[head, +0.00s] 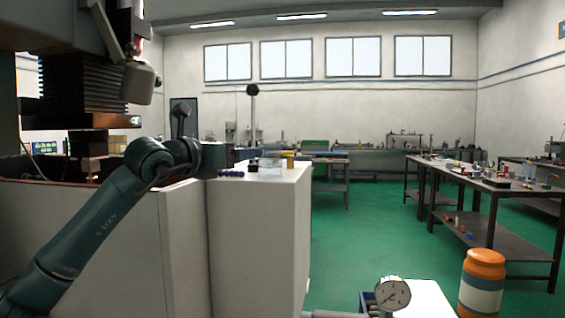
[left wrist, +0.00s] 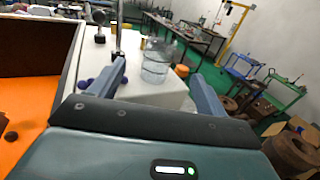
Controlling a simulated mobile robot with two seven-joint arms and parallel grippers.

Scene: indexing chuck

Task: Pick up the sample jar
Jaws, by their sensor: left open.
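The sample jar appears to be the clear, see-through jar (head: 271,167) on top of the white cabinet (head: 262,232) in the head view. In the left wrist view the clear jar (left wrist: 155,65) stands upright beyond and between my fingertips. My left gripper (head: 238,155) is just left of the jar in the head view, its fingers hard to make out. In the left wrist view my left gripper (left wrist: 158,70) is open, one finger on either side of the jar's line, with nothing held. My right gripper is out of view.
A small yellow item (head: 289,160) stands just behind the jar. Dark blue balls (head: 231,173) lie at the cabinet's near edge. A rod with a black ball (head: 252,90) rises behind. A machine (head: 75,85) stands at left. Workbenches (head: 485,184) are at right, with green floor between.

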